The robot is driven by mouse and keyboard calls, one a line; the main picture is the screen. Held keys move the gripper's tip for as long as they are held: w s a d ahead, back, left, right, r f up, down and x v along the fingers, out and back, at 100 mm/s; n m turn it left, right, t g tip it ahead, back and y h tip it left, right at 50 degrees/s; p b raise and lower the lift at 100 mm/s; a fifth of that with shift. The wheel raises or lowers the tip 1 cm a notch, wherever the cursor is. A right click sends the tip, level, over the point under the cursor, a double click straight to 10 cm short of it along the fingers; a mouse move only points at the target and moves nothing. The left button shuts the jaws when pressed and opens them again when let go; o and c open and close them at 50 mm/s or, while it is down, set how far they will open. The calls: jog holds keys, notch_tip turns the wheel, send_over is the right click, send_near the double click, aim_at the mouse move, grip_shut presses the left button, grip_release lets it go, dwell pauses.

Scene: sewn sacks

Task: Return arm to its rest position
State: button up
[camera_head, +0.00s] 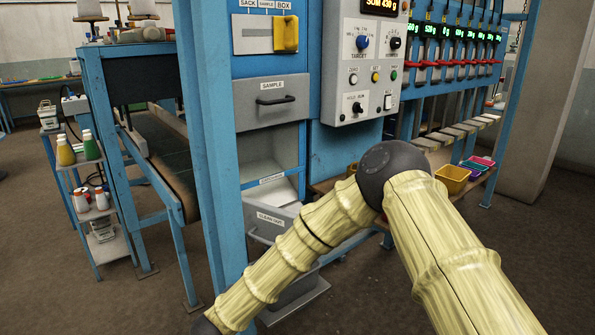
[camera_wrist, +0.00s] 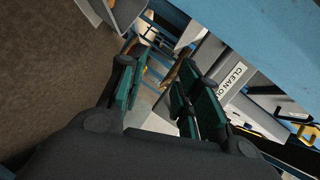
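My arm (camera_head: 315,235) shows in the head view as pale, bamboo-like links with a dark elbow joint, bent in front of the blue machine frame. Its far end runs out at the bottom left, so my gripper is not seen there. In the wrist view my gripper (camera_wrist: 158,78) has two dark fingers with green pads standing apart. Nothing shows held between them. A grey front labelled "CLEAN OUT" (camera_wrist: 234,82) is just right of the fingers. In the head view the clean-out drawer (camera_head: 270,219) is partly behind my arm.
The blue frame (camera_head: 205,150) stands close by my arm. Above are a SAMPLE drawer (camera_head: 270,101) and a control panel (camera_head: 363,60). A conveyor (camera_head: 165,150) and a bottle cart (camera_head: 100,215) are at left. Floor is open at front left.

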jog(key=s+d+f+n+g+y+p, duration=0.1)
jog(key=s+d+f+n+g+y, duration=0.15)
jog(key=s+d+f+n, duration=0.55)
jog(key=s+d+f+n+g+y+p, duration=0.25)
jog(key=s+d+f, duration=0.35)
jog(key=d+f, duration=0.45)
jog(key=s+d+f+n+g, duration=0.1)
jog(key=s+d+n+g, duration=0.1)
jog(key=s+d, duration=0.4)
jog(key=s+d+f+n+g+p, duration=0.1)
jog(key=s+d+g, duration=0.3)
jog(key=s, duration=0.9)
jog(key=s+d+f+n+g+h+p, duration=0.1)
jog(key=s+d+f+n+g, duration=0.1)
jog(key=s+d, duration=0.7)
jog(key=shift+s+d+n+g, duration=0.25)
jog(key=shift+n+g, duration=0.45)
jog(key=shift+n, duration=0.35)
